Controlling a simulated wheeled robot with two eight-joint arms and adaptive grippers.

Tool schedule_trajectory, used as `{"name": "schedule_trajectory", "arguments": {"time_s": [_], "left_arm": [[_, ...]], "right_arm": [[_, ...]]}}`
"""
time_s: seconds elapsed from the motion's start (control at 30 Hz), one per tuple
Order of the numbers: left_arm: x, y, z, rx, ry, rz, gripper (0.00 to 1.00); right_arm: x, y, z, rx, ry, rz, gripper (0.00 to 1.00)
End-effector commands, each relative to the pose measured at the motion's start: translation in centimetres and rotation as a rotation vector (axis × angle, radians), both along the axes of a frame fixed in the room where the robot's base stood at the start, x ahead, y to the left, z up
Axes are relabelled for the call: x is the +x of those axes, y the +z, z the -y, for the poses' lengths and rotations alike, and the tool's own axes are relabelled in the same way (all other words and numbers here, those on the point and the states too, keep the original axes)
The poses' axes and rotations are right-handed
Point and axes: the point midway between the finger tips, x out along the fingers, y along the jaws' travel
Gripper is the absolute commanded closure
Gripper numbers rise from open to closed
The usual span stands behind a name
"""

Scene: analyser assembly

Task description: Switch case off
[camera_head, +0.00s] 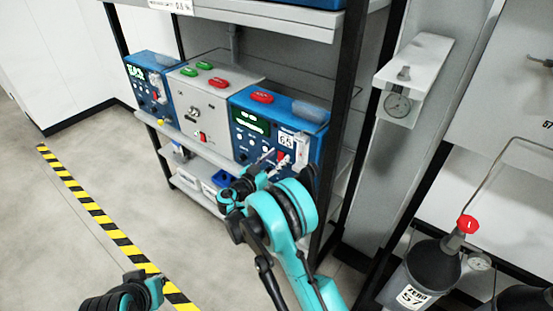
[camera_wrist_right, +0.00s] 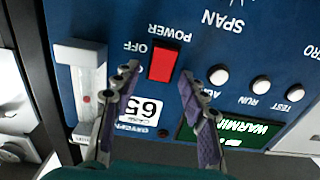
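A blue analyser case (camera_head: 250,118) stands at the right end of the shelf, with a green display and a "65" label. In the right wrist view its blue front panel (camera_wrist_right: 209,45) appears upside down. A red power switch (camera_wrist_right: 164,63) there has "OFF" and "POWER" printed by it. My right gripper (camera_wrist_right: 158,80) is open, its two fingers apart on either side of the switch; contact cannot be told. In the head view the right gripper (camera_head: 275,159) is at this panel, partly covering it. My left arm shows at the bottom left; its gripper is out of view.
A grey case (camera_head: 213,98) and another blue case (camera_head: 150,66) stand to the left on the shelf. A dark shelf post (camera_head: 345,110) rises at the right. The display (camera_wrist_right: 236,131) reads "WARMIN", partly hidden. A white-framed gauge (camera_wrist_right: 84,85) is beside the left finger.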

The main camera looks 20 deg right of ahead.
Motion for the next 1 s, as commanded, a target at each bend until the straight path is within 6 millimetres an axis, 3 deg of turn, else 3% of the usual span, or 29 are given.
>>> {"name": "schedule_trajectory", "arguments": {"time_s": [0.03, 0.17, 0.37, 0.7, 1.0], "left_arm": [[0.0, 0.0, 0.0, 0.000, 0.000, 0.000, 1.00], [0.0, 0.0, 0.0, 0.000, 0.000, 0.000, 1.00], [0.0, -0.3, 0.0, 0.000, 0.000, 0.000, 1.00], [0.0, -4.7, 0.0, 0.000, 0.000, 0.000, 1.00], [0.0, -4.8, 0.0, 0.000, 0.000, 0.000, 1.00]], "right_arm": [[0.0, 0.0, 0.0, 0.000, 0.000, 0.000, 0.67], [0.0, 0.0, 0.0, 0.000, 0.000, 0.000, 1.00], [0.0, -0.2, 0.0, -0.007, -0.001, 0.006, 1.00], [-0.1, -1.2, -0.1, -0.174, -0.002, 0.133, 1.00], [-0.1, -0.7, -0.2, -0.206, -0.001, 0.161, 1.00]]}}
